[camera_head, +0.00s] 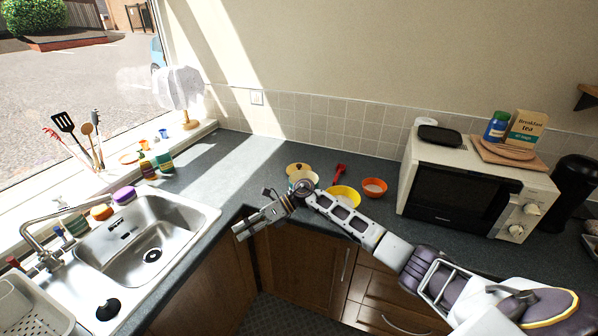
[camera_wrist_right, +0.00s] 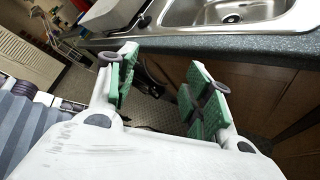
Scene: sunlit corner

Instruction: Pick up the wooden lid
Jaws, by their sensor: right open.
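A round tan lid (camera_head: 297,168) with a small dark knob lies on the dark counter near the corner, behind my right wrist; it looks like the wooden lid. My right gripper (camera_head: 250,213) is out over the front edge of the counter, to the left of and nearer than the lid, apart from it. In the right wrist view the gripper (camera_wrist_right: 160,88) is open, its green pads spread with nothing between them. The lid does not show in that view. My left gripper is not in view.
A pale bowl (camera_head: 303,177), a yellow bowl (camera_head: 345,194), an orange bowl (camera_head: 374,187) and a red utensil (camera_head: 339,171) are close to the lid. A microwave (camera_head: 455,190) stands right, a sink (camera_head: 150,240) left.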

